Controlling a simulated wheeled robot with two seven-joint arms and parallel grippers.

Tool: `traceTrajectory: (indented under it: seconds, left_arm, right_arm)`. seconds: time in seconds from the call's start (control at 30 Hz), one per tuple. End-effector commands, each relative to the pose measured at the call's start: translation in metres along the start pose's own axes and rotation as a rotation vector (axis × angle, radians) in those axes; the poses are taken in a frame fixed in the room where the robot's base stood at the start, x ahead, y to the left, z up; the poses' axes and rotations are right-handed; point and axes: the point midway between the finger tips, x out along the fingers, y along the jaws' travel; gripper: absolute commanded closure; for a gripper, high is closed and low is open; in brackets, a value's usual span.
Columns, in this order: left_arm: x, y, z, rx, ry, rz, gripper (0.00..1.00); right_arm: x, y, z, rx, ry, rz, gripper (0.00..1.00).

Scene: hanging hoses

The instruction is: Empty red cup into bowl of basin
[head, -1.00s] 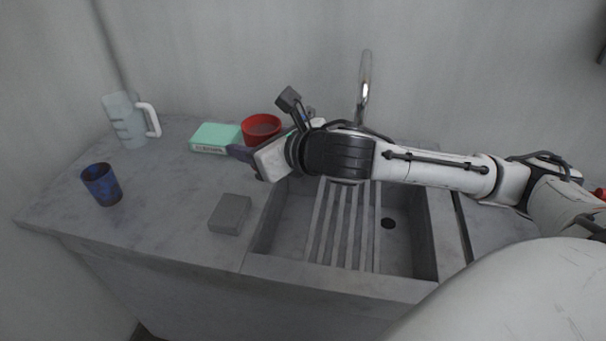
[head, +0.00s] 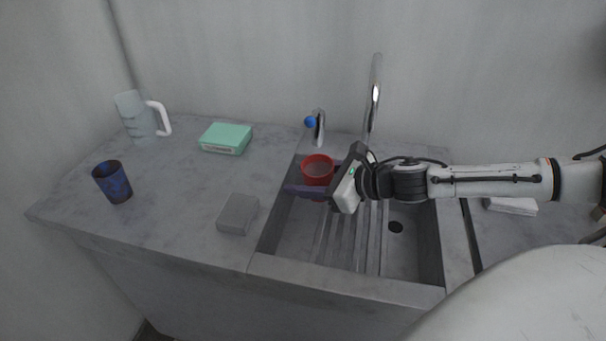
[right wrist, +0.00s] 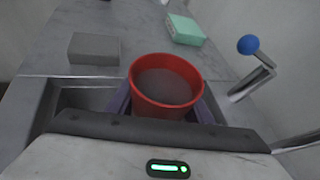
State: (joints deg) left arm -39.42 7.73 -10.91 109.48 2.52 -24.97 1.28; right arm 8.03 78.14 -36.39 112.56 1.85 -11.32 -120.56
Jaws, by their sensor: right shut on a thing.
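The red cup (head: 317,168) is upright in my right gripper (head: 312,186), held over the left, ribbed part of the basin. My right gripper's purple fingers are shut on it, one on each side. In the right wrist view the red cup (right wrist: 166,84) shows greyish contents inside. The basin (head: 268,222) is a grey sink with a ribbed drainer at the left and middle. Its bowl, with a dark drain hole (head: 396,227), lies to the right, partly behind my right arm. My left gripper is not in view.
A tap (head: 374,95) and a blue-knobbed lever (head: 318,125) stand behind the basin. On the counter left are a grey block (head: 237,214), a green box (head: 226,138), a blue cup (head: 113,182) and a clear jug (head: 138,116). A white item (head: 511,205) lies far right.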

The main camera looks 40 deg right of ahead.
Motion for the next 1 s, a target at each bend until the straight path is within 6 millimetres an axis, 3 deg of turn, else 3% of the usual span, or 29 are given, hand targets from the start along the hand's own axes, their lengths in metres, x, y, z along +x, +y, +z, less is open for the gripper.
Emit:
traceTrajectory:
  seconds: [0.43,0.73,0.9,1.0]
  left_arm:
    - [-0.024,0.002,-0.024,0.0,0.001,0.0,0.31]
    - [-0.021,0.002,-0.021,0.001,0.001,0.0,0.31]
    - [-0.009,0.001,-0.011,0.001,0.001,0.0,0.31]
    - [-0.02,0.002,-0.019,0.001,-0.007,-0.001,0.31]
  right_arm:
    - [-0.009,-0.017,0.005,-0.311,0.138,-0.121,0.86]
    - [-0.009,-0.024,-0.004,-0.759,0.343,-0.293,0.86]
    - [-0.009,-0.027,-0.008,-0.855,0.386,-0.332,0.86]
    - [-0.012,-0.029,-0.002,-0.897,0.408,-0.349,0.86]
